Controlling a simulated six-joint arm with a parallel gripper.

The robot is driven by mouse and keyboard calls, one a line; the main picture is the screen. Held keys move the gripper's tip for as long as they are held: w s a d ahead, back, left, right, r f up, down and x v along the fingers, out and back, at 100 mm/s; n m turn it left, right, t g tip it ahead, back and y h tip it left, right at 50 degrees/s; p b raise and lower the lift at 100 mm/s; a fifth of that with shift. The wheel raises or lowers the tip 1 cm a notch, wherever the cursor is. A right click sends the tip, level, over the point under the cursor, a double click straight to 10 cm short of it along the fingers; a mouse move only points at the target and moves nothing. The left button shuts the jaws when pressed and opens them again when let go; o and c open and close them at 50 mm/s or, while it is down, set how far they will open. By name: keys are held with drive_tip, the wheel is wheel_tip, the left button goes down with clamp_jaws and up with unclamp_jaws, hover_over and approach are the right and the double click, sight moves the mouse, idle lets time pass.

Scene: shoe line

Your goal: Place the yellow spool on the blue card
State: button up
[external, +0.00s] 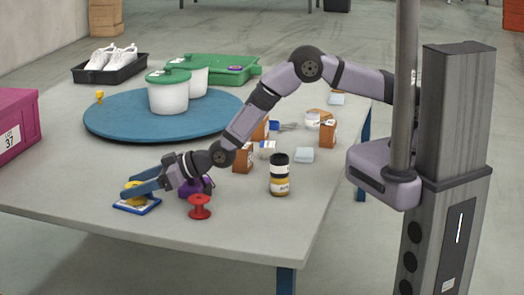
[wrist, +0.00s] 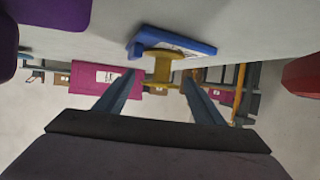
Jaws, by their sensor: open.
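The yellow spool (external: 132,185) appears to stand upright on the blue card (external: 150,208), near the table's front left corner. My gripper (external: 140,188) is open around the spool, with its blue fingers partly hiding it in the external view. In the wrist view the spool (wrist: 162,68) lies between the two spread fingertips (wrist: 160,78), with a gap visible on each side. One spool flange overlaps the card (wrist: 178,40) there, and the spool looks in contact with it.
A red spool (external: 199,207) and a purple item (external: 193,187) stand close to the right of my gripper. A blue turntable (external: 115,122) with white tubs lies behind. The table's front edge is near.

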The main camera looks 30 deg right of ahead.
drive_tip(key=v, duration=1.2)
idle(0.4)
drive_tip(key=w+d+r+m+h+p, duration=0.1)
drive_tip(key=w+d+r+h+p, duration=0.2)
drive_tip(key=d, duration=0.4)
drive_tip(key=w+d+r+m+h+p, duration=0.1)
drive_tip(key=w+d+r+m+p, duration=0.1)
drive_tip(key=w+d+r+p, duration=0.3)
drive_tip(key=w+d+r+m+g+h+p, duration=0.1)
drive_tip(key=d+r+h+p, duration=0.1)
drive_tip(key=d, duration=0.7)
drive_tip(key=w+d+r+m+g+h+p, duration=0.1)
drive_tip(key=d+r+m+h+p, duration=0.15)
drive_tip(key=d, duration=0.65)
drive_tip(key=s+d+r+m+g+h+p, duration=0.1)
drive_tip(key=s+d+r+p, duration=0.3)
drive_tip(key=s+d, duration=0.4)
drive_tip(key=s+d+r+m+g+h+p, duration=0.1)
drive_tip(key=s+d+r+m+g+p, duration=0.2)
drive_tip(key=s+d, duration=0.5)
drive_tip(key=d+r+g+p, duration=0.1)
drive_tip(key=d+r+p, duration=0.1)
drive_tip(key=d, duration=0.5)
drive_tip(key=shift+d+r+m+g+h, duration=0.3)
drive_tip(key=shift+d+r+m+h, duration=0.05)
drive_tip(key=shift+r, duration=0.45)
